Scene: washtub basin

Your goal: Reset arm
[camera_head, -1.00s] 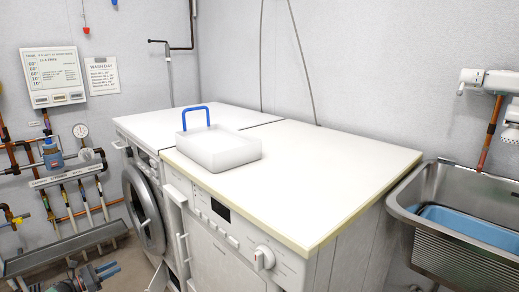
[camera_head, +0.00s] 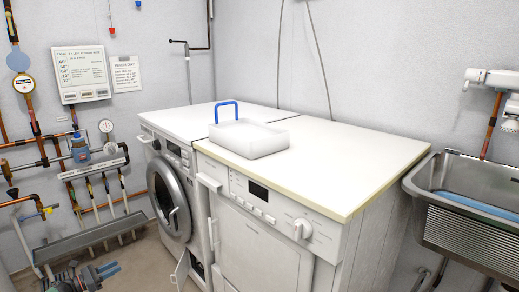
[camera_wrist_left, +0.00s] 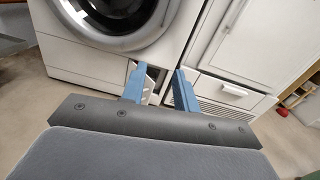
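My left gripper (camera_head: 106,269) shows at the bottom left of the head view, low over the floor, with its blue fingers free of any object. In the left wrist view its two blue fingers (camera_wrist_left: 160,88) stand apart with nothing between them. The front-loading washer (camera_wrist_left: 100,50) and a small open flap low on its front lie beyond the fingers. My right gripper is in neither current view.
A white tray (camera_head: 250,139) with a blue handle stands on the white worktop (camera_head: 345,150). A steel sink (camera_head: 470,190) is at right. Pipes and a grey trough (camera_head: 90,240) line the left wall.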

